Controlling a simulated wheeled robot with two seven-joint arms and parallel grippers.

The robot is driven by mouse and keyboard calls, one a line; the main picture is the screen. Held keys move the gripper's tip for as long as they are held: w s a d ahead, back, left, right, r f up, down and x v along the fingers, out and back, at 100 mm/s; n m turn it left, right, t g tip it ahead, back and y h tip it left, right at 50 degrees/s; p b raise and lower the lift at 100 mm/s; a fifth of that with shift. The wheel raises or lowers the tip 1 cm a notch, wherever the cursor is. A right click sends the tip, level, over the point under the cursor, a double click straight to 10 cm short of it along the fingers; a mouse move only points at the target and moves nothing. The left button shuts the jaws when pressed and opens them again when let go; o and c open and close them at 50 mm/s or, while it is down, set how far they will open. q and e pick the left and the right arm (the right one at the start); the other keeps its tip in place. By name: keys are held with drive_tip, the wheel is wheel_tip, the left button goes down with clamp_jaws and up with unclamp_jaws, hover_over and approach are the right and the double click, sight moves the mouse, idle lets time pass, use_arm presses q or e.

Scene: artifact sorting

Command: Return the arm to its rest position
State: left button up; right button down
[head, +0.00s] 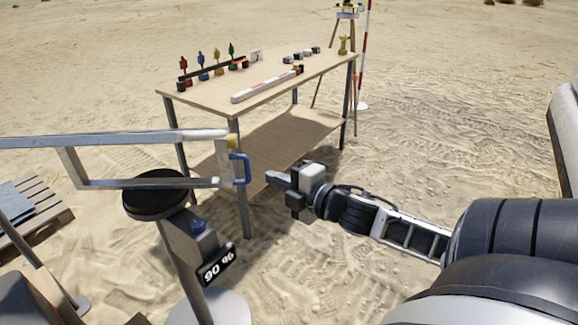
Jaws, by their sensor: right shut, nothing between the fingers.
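My right arm comes in from the right, and its gripper (276,180) points left over the sand, short of the table's near legs. It is shut and empty, and it touches nothing that I can see. The wooden table (200,96) stands beyond it with several small figures on top. My left gripper does not show.
A black round stand (154,196) with a scale-like display (216,263) is at the front left. A pallet (40,222) lies far left. A red-white pole (366,50) stands behind. Sand at right is open.

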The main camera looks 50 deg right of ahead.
drive_tip(key=shift+s+d+r, duration=0.1)
drive_tip(key=shift+s, duration=0.65)
drive_tip(key=shift+s+d+r, duration=0.1)
drive_tip(key=shift+s, duration=0.6)
drive_tip(key=shift+f, duration=0.1)
drive_tip(key=s+a+f+m+g, duration=0.25)
drive_tip(key=a+f+m, duration=0.25)
drive_tip(key=f, duration=0.4)
drive_tip(key=s+a+f+m+g+y, duration=0.1)
drive_tip(key=s+a+f+m, duration=0.3)
drive_tip(key=a, duration=0.5)
drive_tip(key=s+a+f+m+g+y, duration=0.1)
drive_tip(key=s+a+f+m, duration=0.3)
drive_tip(key=a, duration=0.6)
wheel_tip(320, 180, down, 2)
drive_tip(key=shift+s+a+m+g, duration=0.2)
drive_tip(key=shift+a+m+g, duration=0.1)
drive_tip(key=shift+m+g, duration=0.65)
